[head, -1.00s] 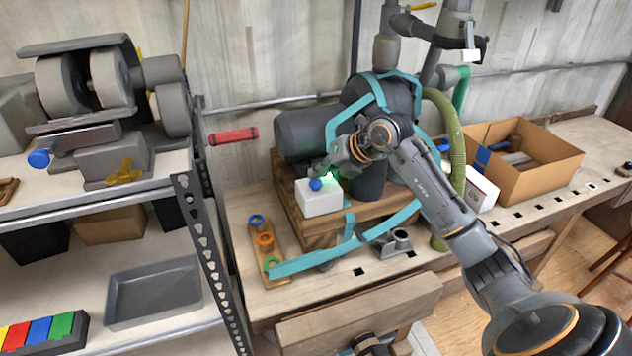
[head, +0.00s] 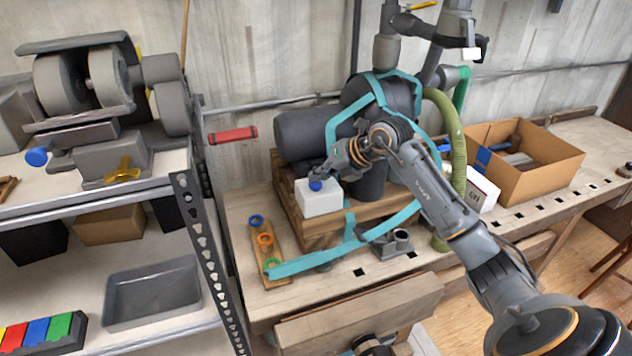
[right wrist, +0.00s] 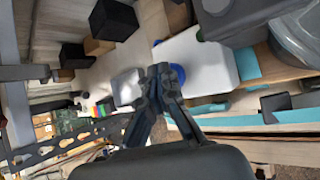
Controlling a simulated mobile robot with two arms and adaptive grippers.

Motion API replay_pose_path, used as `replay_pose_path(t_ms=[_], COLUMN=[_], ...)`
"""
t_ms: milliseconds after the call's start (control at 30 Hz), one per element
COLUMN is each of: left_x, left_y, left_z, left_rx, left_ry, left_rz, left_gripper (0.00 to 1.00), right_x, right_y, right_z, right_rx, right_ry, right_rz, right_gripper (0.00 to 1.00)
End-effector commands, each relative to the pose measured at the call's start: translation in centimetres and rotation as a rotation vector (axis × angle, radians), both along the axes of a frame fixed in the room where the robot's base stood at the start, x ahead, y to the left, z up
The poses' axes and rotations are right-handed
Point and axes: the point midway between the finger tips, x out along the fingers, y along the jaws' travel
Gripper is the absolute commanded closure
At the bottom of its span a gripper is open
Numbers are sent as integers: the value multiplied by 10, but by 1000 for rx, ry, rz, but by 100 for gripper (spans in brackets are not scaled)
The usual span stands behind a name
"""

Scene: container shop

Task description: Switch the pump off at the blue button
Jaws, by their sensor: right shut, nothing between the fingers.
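In the right wrist view the closed fingers (right wrist: 160,72) overlap the edge of the blue button (right wrist: 178,73) on the white box (right wrist: 208,62). A dark green lamp (right wrist: 200,36) beside the button shows no glow there. The dark grey pump (head: 305,136) stands behind the box. My left gripper is out of view.
A strip with blue, orange and green rings (head: 265,240) lies left of the pump base. Teal straps (head: 310,261) cross the bench. A green hose (head: 450,130) and a cardboard box (head: 535,180) stand right. A shelf with a grinder (head: 105,80) is at the left.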

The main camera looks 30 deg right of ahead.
Motion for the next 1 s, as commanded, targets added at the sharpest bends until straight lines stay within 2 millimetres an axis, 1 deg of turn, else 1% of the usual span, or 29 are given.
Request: replay_pose_path(t_ms=[233,567,667,1000], left_x=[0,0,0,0], left_y=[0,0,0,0], left_z=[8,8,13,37], left_rx=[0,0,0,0], left_ry=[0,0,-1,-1], left_rz=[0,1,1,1], left_gripper=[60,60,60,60], right_x=[-1,0,0,0], right_y=[1,1,0,0], right_z=[10,11,17,51], right_rx=[1,0,0,-1], right_ry=[3,1,1,0], right_rz=[2,1,1,1], right_gripper=[100,100,100,100])
